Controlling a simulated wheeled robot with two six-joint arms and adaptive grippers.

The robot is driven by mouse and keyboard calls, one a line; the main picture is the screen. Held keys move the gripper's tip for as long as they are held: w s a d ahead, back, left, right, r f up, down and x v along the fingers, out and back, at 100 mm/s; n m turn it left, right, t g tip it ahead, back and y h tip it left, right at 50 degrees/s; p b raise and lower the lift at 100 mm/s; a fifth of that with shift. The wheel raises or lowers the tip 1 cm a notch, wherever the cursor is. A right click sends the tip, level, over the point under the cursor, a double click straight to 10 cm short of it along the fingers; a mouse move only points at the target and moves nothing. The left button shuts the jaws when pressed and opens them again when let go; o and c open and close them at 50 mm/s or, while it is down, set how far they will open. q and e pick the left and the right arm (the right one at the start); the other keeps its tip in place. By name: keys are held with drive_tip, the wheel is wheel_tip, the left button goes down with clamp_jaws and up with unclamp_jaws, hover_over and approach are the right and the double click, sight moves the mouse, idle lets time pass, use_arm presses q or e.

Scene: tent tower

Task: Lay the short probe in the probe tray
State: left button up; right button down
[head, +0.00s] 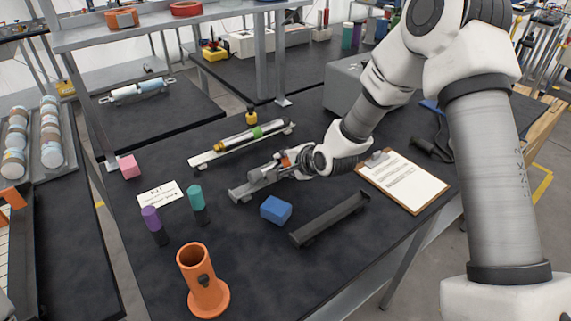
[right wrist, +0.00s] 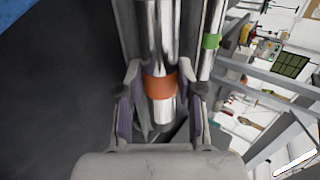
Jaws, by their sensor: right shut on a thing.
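The short probe (head: 262,176) is a silver cylinder with an orange band, lying over a light grey cradle (head: 238,195) on the black table. My right gripper (head: 284,162) is shut on it; in the right wrist view the fingers (right wrist: 160,97) sit on both sides of the orange band of the probe (right wrist: 161,40). I cannot tell whether the probe still touches the cradle. A long, dark grey, empty tray (head: 330,218) lies to the right, nearer the front edge. My left gripper is not in view.
A longer probe with a green band (head: 240,141) lies in a pale cradle just behind. A blue block (head: 276,209) sits between the short probe and the empty tray. A clipboard (head: 408,180) lies right, an orange holder (head: 203,285) stands at front left.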

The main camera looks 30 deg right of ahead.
drive_tip(key=shift+s+a+f, duration=0.1)
drive_tip(key=shift+s+f, duration=0.3)
drive_tip(key=shift+f, duration=0.15)
drive_tip(key=c, duration=0.7)
unclamp_jaws()
drive_tip(key=shift+w+f, duration=0.2)
drive_tip(key=shift+w, duration=0.1)
drive_tip(key=shift+s+r, duration=0.25)
drive_tip(key=shift+r, duration=0.2)
drive_tip(key=v, duration=1.1)
drive_tip(key=shift+s+r, duration=0.15)
drive_tip(key=shift+s, duration=0.2)
